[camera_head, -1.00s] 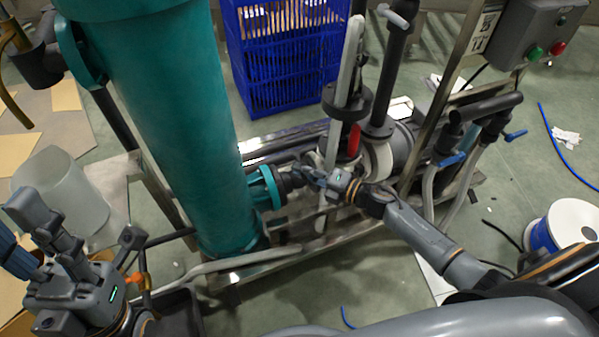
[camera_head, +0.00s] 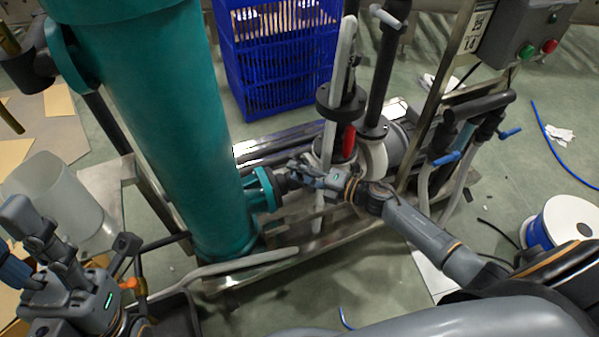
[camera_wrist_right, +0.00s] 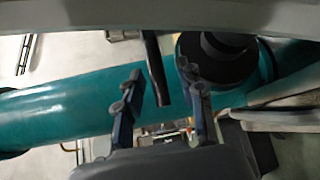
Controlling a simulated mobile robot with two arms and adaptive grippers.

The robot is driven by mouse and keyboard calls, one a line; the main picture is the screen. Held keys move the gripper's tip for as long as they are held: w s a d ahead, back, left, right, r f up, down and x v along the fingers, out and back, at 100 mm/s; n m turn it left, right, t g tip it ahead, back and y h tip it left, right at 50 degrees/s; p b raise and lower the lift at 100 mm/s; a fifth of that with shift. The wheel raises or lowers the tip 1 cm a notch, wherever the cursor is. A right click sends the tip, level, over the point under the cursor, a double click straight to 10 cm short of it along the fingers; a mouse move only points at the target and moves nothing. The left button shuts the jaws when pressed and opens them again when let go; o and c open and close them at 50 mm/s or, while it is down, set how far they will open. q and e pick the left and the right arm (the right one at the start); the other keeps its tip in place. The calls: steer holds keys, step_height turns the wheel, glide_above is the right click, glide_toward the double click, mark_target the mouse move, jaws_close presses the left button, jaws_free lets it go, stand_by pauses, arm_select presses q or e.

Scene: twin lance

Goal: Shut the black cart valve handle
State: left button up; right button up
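The black valve (camera_head: 283,183) sits on the teal flange low on the right side of the big teal cylinder. In the right wrist view the black valve body (camera_wrist_right: 215,58) is at upper right. Its dark handle (camera_wrist_right: 154,68) points down between my right gripper's fingers (camera_wrist_right: 160,98). The fingers are spread on either side of the handle, with a gap visible; contact is not clear. In the head view my right gripper (camera_head: 305,175) is at the valve and hides the handle. My left gripper (camera_head: 75,235) is at lower left, its fingers apart and empty, away from the valve.
The teal cylinder (camera_head: 155,110) stands on a metal cart frame. A red-handled valve (camera_head: 348,140) and upright pipes stand just behind my right gripper. A blue crate (camera_head: 275,60) is behind. A translucent bin (camera_head: 55,195) is at left, and a cable spool (camera_head: 565,222) at right.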

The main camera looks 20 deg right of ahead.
steer(key=v, duration=1.2)
